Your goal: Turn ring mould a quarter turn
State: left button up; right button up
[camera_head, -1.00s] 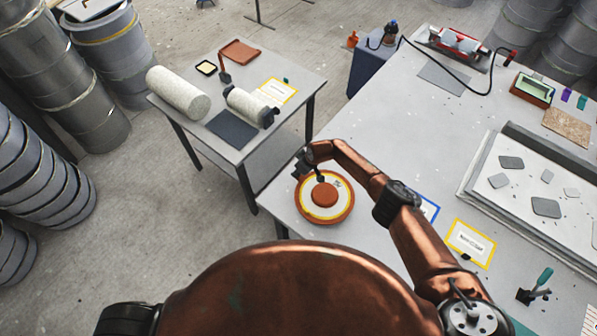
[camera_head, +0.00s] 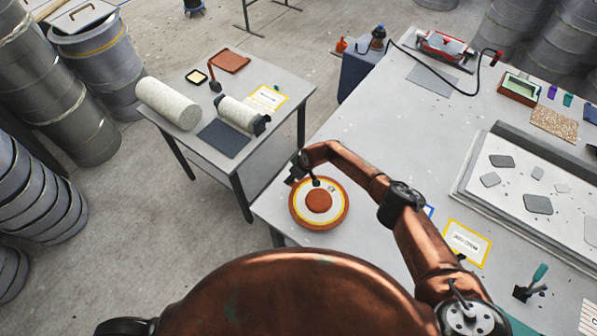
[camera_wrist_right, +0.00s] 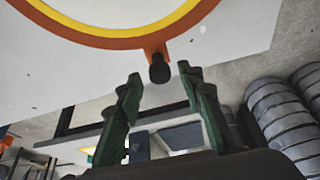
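The ring mould (camera_head: 334,218) is a round orange-brown disc with a yellow ring, a white band and a brown centre. It lies flat near the left corner of the large table. Its edge also shows in the right wrist view (camera_wrist_right: 115,42), with a short brown tab ending in a black knob (camera_wrist_right: 159,70). My right gripper (camera_head: 305,181) is at the mould's far-left edge. In the wrist view its two green fingers (camera_wrist_right: 158,84) stand apart, with the knob just beyond the gap between their tips. It appears to hold nothing. My left gripper is out of view.
The large grey table (camera_head: 375,125) is clear beyond the mould. A framed panel (camera_head: 515,215) is farther right. A smaller table (camera_head: 270,130) with rolls stands left, across a gap.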

jog(key=v, duration=0.9)
jog(key=shift+s+r, duration=0.25)
jog(key=shift+r, duration=0.1)
